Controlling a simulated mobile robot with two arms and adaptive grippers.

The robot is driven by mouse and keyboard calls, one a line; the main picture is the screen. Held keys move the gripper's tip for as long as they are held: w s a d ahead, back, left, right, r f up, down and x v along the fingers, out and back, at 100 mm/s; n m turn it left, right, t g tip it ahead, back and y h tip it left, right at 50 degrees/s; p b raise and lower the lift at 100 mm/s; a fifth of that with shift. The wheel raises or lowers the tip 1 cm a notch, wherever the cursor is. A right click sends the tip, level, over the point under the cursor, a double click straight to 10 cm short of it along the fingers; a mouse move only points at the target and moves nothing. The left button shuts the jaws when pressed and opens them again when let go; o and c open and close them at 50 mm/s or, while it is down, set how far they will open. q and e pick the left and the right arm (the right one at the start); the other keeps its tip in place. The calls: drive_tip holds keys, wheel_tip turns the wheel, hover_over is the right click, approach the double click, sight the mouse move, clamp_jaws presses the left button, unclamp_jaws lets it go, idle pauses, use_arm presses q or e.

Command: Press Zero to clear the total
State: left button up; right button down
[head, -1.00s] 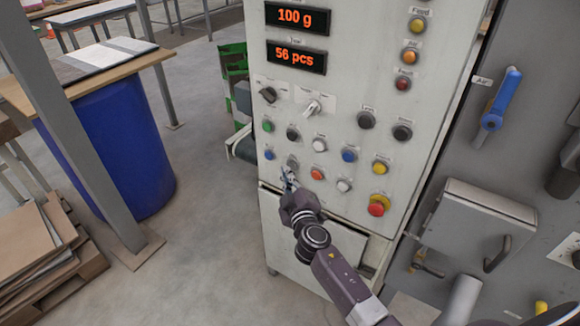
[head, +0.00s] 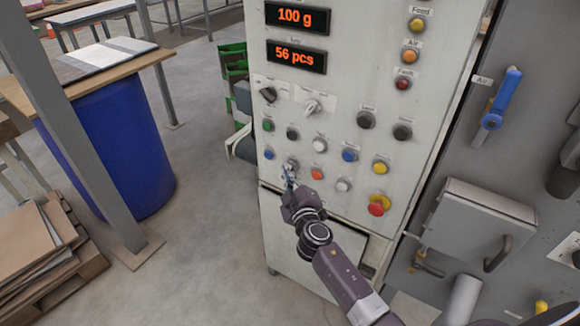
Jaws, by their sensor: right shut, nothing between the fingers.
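The control cabinet (head: 345,100) has several coloured buttons and two lit displays. The upper display (head: 297,16) reads 100 g and the lower display (head: 297,56) reads 56 pcs. My right gripper (head: 289,171) is shut and empty, with its tips at a grey button (head: 292,164) in the lower button row, between a blue button (head: 269,154) and an orange-red button (head: 317,173). The tips partly hide the grey button, and I cannot tell whether they touch it. The small labels are too blurred to read, so I cannot pick out Zero by its label. My left gripper is not in view.
A grey box (head: 476,228) and a blue-handled valve (head: 497,105) are at the right. A blue barrel (head: 108,150) and open floor lie to the left.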

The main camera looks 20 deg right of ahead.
drive_tip(key=shift+d, duration=0.1)
idle(0.5)
drive_tip(key=shift+w+d, duration=0.25)
drive_tip(key=shift+d, duration=0.05)
idle(0.4)
drive_tip(key=shift+s+a, duration=0.25)
drive_tip(key=shift+a, duration=0.1)
idle(0.3)
drive_tip(key=s+a+b, duration=0.1)
drive_tip(key=s+a, duration=0.2)
drive_tip(key=a, duration=0.1)
drive_tip(key=shift+s+a, duration=0.4)
idle(0.7)
